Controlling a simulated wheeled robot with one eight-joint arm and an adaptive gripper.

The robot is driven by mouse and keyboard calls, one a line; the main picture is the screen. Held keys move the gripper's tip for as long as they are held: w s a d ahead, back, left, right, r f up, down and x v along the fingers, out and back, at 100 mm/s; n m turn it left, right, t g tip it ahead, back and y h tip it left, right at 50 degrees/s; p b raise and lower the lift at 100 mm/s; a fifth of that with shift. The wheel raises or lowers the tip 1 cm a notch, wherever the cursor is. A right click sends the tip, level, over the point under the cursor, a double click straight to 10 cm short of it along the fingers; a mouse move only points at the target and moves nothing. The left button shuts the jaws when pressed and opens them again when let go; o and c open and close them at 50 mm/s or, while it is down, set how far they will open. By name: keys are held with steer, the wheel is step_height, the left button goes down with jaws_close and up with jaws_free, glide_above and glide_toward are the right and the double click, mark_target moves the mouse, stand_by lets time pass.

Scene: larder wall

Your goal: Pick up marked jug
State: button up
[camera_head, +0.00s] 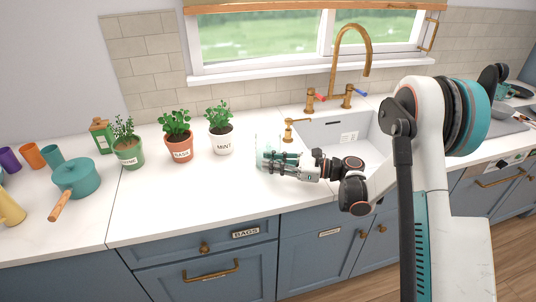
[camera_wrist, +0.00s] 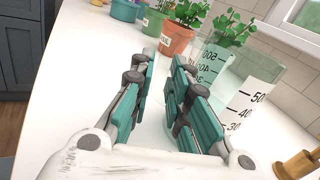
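The marked jug (camera_wrist: 250,108) is clear, with dark measuring marks and numbers on a white band. In the wrist view it stands upright on the white counter, just right of my gripper's right finger. In the head view it is a faint clear shape (camera_head: 266,142), partly hidden by my gripper (camera_head: 267,160). In the wrist view my gripper (camera_wrist: 165,62) has its fingers apart, with a gap between them. A pale, see-through shape shows low in this gap; I cannot tell whether it is the jug's handle. I cannot tell whether the right finger touches the jug.
A mint pot (camera_head: 222,142), a basil pot (camera_head: 179,148) and a third herb pot (camera_head: 129,155) stand left of the jug. A teal saucepan (camera_head: 76,178) is farther left. The sink (camera_head: 330,132) and brass soap pump (camera_head: 288,131) are right. The front counter is clear.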

steer(key=shift+w+a, duration=0.1)
steer(key=shift+a, duration=0.4)
jaws_close()
steer(key=shift+r, duration=0.1)
step_height(320, 180, up, 20)
steer(key=p, duration=0.6)
stand_by(0.7)
